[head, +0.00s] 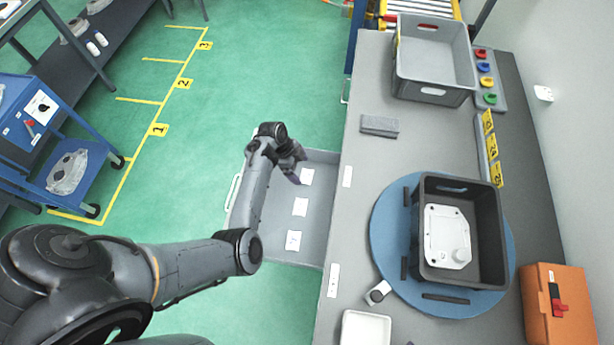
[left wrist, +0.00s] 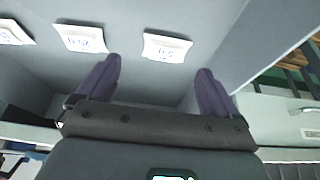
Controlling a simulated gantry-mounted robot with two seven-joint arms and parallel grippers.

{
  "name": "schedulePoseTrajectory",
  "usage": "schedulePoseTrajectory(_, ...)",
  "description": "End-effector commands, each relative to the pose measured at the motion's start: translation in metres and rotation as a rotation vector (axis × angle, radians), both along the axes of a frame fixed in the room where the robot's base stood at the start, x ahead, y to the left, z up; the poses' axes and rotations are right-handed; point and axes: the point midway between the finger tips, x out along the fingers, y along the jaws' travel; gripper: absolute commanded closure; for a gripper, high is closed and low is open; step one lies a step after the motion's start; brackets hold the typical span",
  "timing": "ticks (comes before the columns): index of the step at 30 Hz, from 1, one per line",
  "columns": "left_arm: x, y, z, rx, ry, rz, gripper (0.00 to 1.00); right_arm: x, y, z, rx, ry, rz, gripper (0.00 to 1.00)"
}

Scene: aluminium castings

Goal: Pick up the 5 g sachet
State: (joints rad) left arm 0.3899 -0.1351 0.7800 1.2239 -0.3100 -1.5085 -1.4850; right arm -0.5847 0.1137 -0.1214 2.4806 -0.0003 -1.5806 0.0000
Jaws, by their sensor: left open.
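Three flat white sachets lie in a row on the floor of an open grey drawer (head: 268,237). The sachet with the short label, which looks like 5 g, is the right one in the left wrist view (left wrist: 166,47); it appears to be the top one in the head view (head: 307,176). A middle sachet (left wrist: 80,38) has a longer label, and a third (left wrist: 13,32) is cut off at the left edge. My left gripper (head: 297,172) is open and empty over the drawer's upper part; its purple fingertips (left wrist: 158,68) are spread below the short-label sachet. My right gripper is not visible.
The grey worktop (head: 385,170) borders the drawer on the right. It carries a grey crate (head: 432,90), a dark tray (head: 460,280) with a white casting on a blue turntable (head: 385,235), and an orange case (head: 560,300). Drawer walls (left wrist: 225,45) rise around the sachets.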

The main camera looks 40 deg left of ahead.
Motion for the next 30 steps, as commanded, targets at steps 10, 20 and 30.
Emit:
schedulePoseTrajectory(10, 0.011, -0.007, -0.038, -0.001, 0.002, 0.000, 0.06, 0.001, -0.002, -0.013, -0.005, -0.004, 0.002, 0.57)
schedulePoseTrajectory(20, 0.013, -0.011, -0.048, 0.002, 0.000, 0.001, 0.06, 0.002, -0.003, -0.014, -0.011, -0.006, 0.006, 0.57)
schedulePoseTrajectory(30, 0.013, -0.011, -0.048, 0.001, 0.001, 0.001, 0.45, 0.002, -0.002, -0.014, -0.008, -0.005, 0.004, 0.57)
